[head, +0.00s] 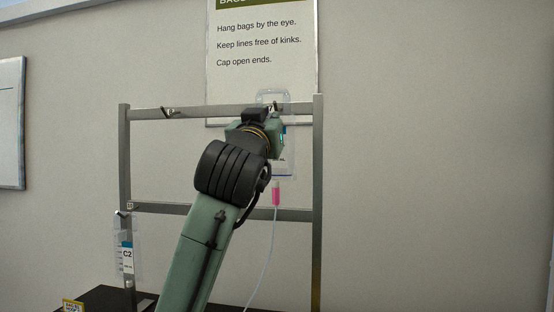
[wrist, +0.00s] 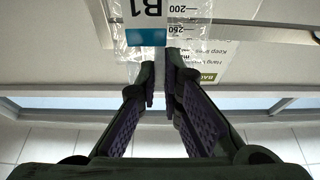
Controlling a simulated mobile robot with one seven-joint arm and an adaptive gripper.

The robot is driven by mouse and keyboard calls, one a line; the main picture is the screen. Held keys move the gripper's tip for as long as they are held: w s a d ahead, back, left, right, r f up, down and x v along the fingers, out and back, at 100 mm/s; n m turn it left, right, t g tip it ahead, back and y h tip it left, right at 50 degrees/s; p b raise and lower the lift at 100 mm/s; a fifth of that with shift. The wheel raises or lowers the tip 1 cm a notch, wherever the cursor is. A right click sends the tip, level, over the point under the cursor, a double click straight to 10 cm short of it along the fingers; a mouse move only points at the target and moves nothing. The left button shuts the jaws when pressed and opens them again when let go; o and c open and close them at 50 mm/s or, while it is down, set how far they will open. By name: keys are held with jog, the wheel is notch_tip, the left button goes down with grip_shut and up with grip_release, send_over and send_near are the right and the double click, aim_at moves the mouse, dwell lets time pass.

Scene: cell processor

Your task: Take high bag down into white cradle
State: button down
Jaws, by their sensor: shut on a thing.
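The high bag (head: 289,160) is clear, with a thin line and a pink fitting (head: 276,193) below it. It is at the right end of the rack's top bar, partly hidden behind my wrist. In the wrist view the bag (wrist: 188,14) shows upside down, with a blue-edged label reading B1. My gripper (wrist: 160,75) is shut on the bag, its fingertips close together at the bag's edge. Whether the bag's eye is still on its hook I cannot tell. The white cradle is not in view.
The grey metal rack (head: 222,211) has an upper and a lower bar. An empty hook (head: 168,113) is on the upper left. Another bag, C2 (head: 127,262), hangs lower left. A dark surface (head: 105,297) lies below. A sign (head: 263,45) is on the wall behind.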

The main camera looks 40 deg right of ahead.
jog(key=s+a+b, duration=0.1)
jog(key=s+a, duration=0.3)
jog(key=shift+a+r, duration=0.1)
jog(key=shift+a, duration=0.1)
dwell(0.7)
